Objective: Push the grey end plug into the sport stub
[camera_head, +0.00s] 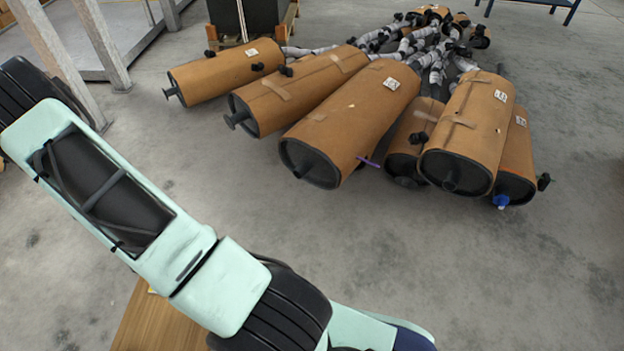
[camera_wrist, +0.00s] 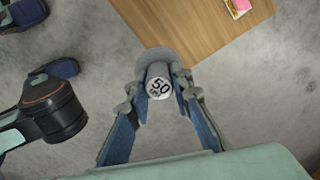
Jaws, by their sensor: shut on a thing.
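In the wrist view my gripper (camera_wrist: 158,92) is shut on the grey end plug (camera_wrist: 159,82). The plug's round pale end faces the camera and bears a dark "50"; a wider grey rim shows beyond it. The fingers press on it from left and right. The head view does not show the gripper or the plug. Several brown wrapped mufflers lie on the floor there, some with dark stubs, such as the left stub (camera_head: 172,91) and the one beside it (camera_head: 236,118). I cannot tell which is the sport stub; the labels are too small to read.
A blue plug (camera_head: 501,201) and a purple piece (camera_head: 368,162) sit at muffler ends. Grey floor (camera_head: 440,270) in front is clear.

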